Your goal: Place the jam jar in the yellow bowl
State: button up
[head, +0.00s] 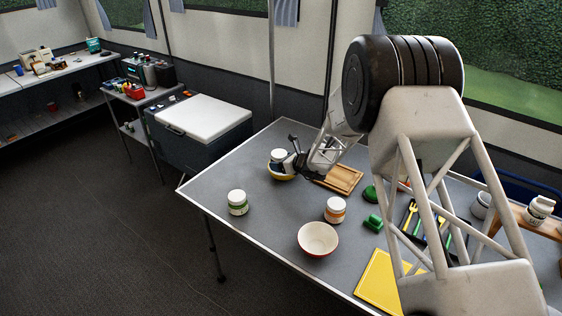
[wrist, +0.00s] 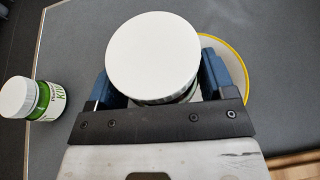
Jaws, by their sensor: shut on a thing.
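A jar with a white lid (head: 278,155) is held upright between the fingers of my gripper (head: 291,162). In the wrist view its round lid (wrist: 153,55) fills the space between the two blue fingers of my gripper (wrist: 155,88), and its label is mostly hidden. The yellow bowl (head: 283,178) stands on the table directly below the jar in the head view. In the wrist view the bowl's yellow rim (wrist: 242,68) shows behind and to the right of the jar. I cannot tell whether the jar touches the bowl.
A green-labelled jar (head: 237,203) and an orange-labelled jar (head: 335,210) stand on the grey table. A red-and-cream bowl (head: 318,239), a wooden board (head: 341,180) and a yellow board (head: 384,283) lie nearby. The table's left edge is close to the green-labelled jar.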

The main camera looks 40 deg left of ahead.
jog(key=shift+f, duration=0.1)
jog(key=o, duration=1.1)
jog(key=shift+c, duration=0.2)
jog(key=shift+r, duration=0.5)
jog(key=shift+d+r, duration=0.2)
jog(key=v, duration=1.1)
jog(key=shift+d, duration=0.3)
